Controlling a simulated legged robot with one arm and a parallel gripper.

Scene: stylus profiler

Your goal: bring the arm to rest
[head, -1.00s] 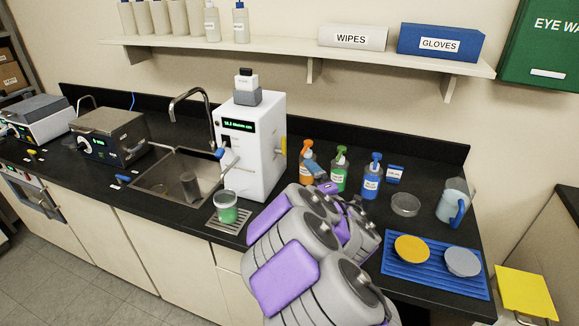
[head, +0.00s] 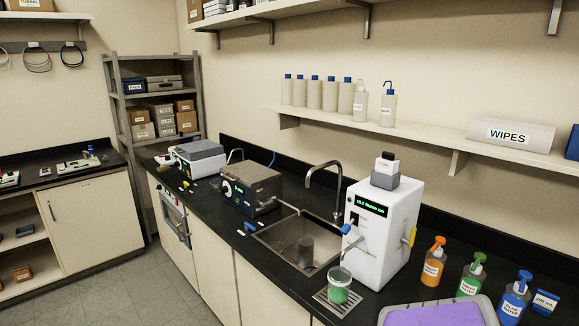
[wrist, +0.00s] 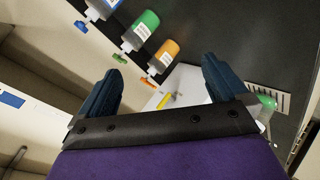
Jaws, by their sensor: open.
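My gripper (wrist: 160,95) shows in the wrist view with its two dark fingers spread wide apart and nothing between them. Beyond the fingers lie the white machine and the black counter. In the head view only a grey and purple part of my arm shows at the bottom right; the gripper itself is not seen there. The white machine (head: 385,235) with a green display stands on the counter. A cup of green liquid (head: 339,286) sits on a drip grate in front of it.
Orange (head: 433,262), green (head: 471,276) and blue (head: 513,300) capped bottles stand on the black counter, right of the machine. A sink (head: 300,240) and a grey box instrument (head: 250,188) lie to the left. A shelf (head: 400,132) runs above. The floor (head: 120,285) at left is clear.

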